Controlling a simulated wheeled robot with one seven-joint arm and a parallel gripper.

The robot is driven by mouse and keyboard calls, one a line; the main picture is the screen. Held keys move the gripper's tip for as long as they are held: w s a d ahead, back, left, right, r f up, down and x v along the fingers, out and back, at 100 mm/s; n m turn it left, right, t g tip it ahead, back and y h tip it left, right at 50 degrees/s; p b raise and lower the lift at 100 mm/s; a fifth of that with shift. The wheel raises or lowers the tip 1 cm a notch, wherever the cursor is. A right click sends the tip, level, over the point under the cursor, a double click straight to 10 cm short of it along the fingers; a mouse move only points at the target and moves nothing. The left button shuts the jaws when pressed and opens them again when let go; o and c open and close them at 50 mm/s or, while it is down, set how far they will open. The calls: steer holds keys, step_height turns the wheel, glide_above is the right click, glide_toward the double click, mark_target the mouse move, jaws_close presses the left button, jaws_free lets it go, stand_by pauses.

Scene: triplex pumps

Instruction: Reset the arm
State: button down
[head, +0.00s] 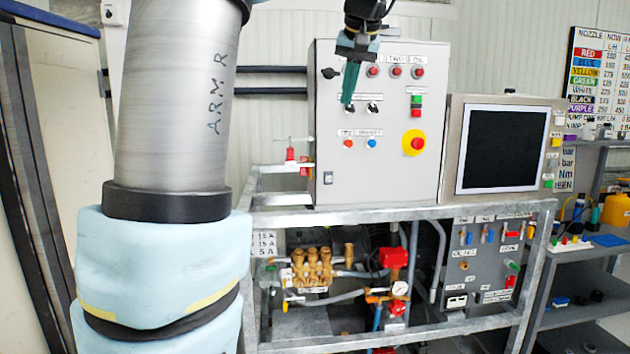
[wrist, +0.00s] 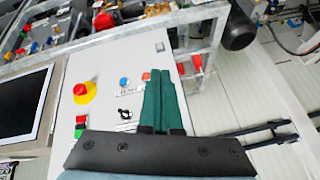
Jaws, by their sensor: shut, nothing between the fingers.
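My gripper (head: 349,84) shows in the head view at the top centre, with its green fingers pointing down in front of the grey control cabinet (head: 395,180). In the wrist view the green fingers (wrist: 161,82) lie close together with nothing between them, over the cabinet face. The fingers hide part of the panel behind them. My arm, marked "ARM R", rises large on the left of the head view. I cannot tell whether the fingertips touch the cabinet.
The cabinet carries a red emergency stop (head: 414,142) on a yellow plate. A monitor (head: 502,148) stands to its right. A metal frame (head: 400,214) runs below, with brass pump parts (head: 313,266) and red valves (head: 393,258). Shelves (head: 590,255) stand at the far right.

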steer(key=s+a+f+g, duration=0.2)
steer(key=a+f, duration=0.2)
steer(key=f, duration=0.9)
steer(key=s+a+f+g, duration=0.1)
steer(key=s+a+f, duration=0.4)
steer(key=s+f, duration=0.3)
steer(key=s+a+f+g+h, duration=0.1)
steer(key=s+a+f, duration=0.3)
steer(key=s+f, duration=0.5)
step_height(320, 180, down, 6)
steer(key=shift+s+a+f+n+g+h, duration=0.2)
steer(key=shift+s+a+n+g+h, duration=0.1)
steer(key=shift+a+n, duration=0.1)
steer(key=shift+w, duration=0.1)
